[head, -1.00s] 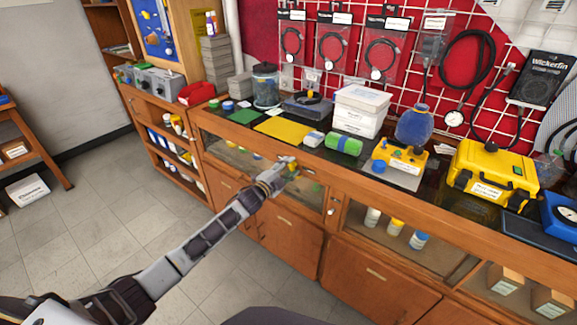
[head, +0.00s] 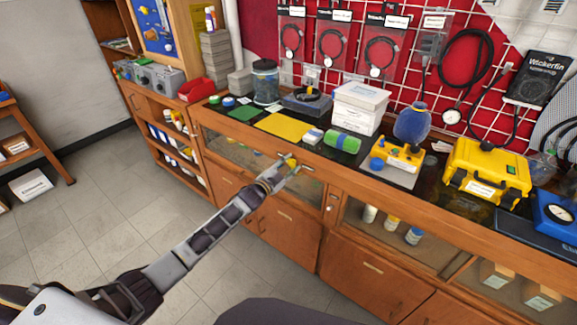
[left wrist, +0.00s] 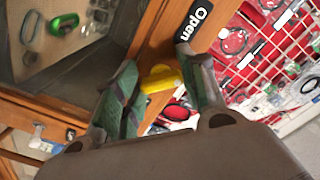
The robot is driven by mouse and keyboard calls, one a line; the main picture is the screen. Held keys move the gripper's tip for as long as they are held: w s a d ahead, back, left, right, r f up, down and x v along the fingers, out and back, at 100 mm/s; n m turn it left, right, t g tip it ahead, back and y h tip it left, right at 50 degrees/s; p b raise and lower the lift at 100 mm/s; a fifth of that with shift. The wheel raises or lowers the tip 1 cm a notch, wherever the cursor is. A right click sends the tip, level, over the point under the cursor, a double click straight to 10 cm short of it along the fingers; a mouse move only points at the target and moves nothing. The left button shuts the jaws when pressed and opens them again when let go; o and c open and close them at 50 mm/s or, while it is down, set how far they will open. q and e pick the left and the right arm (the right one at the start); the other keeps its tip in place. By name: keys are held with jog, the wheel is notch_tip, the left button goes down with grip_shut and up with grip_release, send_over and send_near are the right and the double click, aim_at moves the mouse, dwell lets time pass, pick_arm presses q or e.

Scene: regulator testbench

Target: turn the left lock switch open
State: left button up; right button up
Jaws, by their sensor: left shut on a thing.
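The left lock switch (left wrist: 163,78) is a small yellow knob on the wooden front frame of the cabinet. My left gripper (left wrist: 156,68) is shut on it, with one green-grey finger on each side in the left wrist view. A black label reading "Open" (left wrist: 195,20) is on the wood close to the fingertips. In the head view my left gripper (head: 286,167) reaches the cabinet's front rail, and a bit of yellow (head: 291,161) shows at its tips. The fingers partly hide the switch. My right gripper is not in view.
The cabinet (head: 310,169) has glass-fronted compartments and a dark top holding a yellow mat (head: 283,126), a green roll (head: 343,141) and a yellow case (head: 487,172). A metal silver lock (head: 331,199) is right of the gripper.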

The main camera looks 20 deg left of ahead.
pick_arm(q)
jog(key=shift+f, duration=0.1)
jog(key=o, duration=1)
jog(key=v, duration=1.2)
dwell(1.0)
